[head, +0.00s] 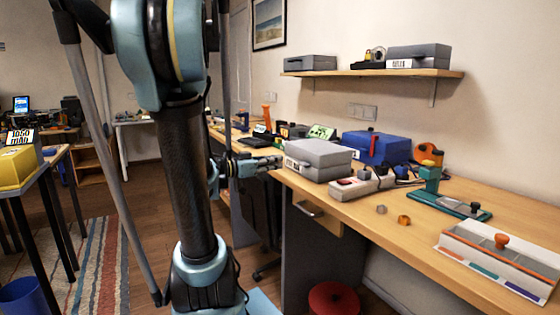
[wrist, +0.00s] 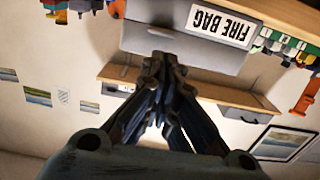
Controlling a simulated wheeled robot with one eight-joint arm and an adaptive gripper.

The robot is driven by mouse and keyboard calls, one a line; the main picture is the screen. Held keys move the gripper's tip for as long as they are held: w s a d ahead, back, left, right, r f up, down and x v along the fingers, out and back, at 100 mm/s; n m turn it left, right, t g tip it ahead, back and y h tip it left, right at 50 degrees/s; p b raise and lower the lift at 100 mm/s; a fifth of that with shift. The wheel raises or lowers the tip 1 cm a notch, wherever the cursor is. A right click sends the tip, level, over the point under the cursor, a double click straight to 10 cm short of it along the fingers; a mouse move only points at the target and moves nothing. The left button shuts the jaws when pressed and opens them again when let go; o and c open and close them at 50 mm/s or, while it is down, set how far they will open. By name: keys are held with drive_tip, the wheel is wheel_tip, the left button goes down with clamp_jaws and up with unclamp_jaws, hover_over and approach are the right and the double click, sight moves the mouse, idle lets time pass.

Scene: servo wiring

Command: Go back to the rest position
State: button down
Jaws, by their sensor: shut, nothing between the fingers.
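My gripper (head: 277,162) is at the left end of the workbench, its fingers pointing right toward a grey case (head: 322,154). In the wrist view my gripper (wrist: 162,60) is shut and empty, its fingers together. That picture is upside down, and the fingertips overlap the grey case (wrist: 160,42), which carries a "FIRE BAG" label (wrist: 220,24). I cannot tell whether the tips touch the case. My arm (head: 185,170) stands large in the left middle of the head view and hides part of the room behind it.
The workbench (head: 365,212) holds a blue case (head: 376,146), a teal stand (head: 430,185) and a long tray (head: 495,262). Two small nuts lie near the front. A wall shelf (head: 390,73) carries grey cases. A red stool (head: 333,298) stands below. Yellow box (head: 17,166) at left.

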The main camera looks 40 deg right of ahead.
drive_tip(key=shift+w+a+f, duration=0.1)
drive_tip(key=shift+a+f, duration=0.2)
drive_tip(key=shift+a, duration=0.55)
drive_tip(key=shift+f, duration=0.1)
drive_tip(key=s+a+f+n+t+y, duration=0.1)
drive_tip(key=s+a+f+n+y, duration=0.1)
drive_tip(key=a+f+n+y, duration=0.4)
drive_tip(key=s+a+f+n+t+y, duration=0.1)
drive_tip(key=a+f+n+y, duration=0.4)
drive_tip(key=a, duration=1.1)
drive_tip(key=s+a+f+n+t+y, duration=0.2)
drive_tip(key=a+f+n+y, duration=0.4)
drive_tip(key=a, duration=0.5)
wheel_tip(320, 180, down, 3)
drive_tip(key=shift+s+a+r+n+y, duration=0.15)
drive_tip(key=shift+s+a+n+y, duration=0.2)
drive_tip(key=shift+n, duration=0.85)
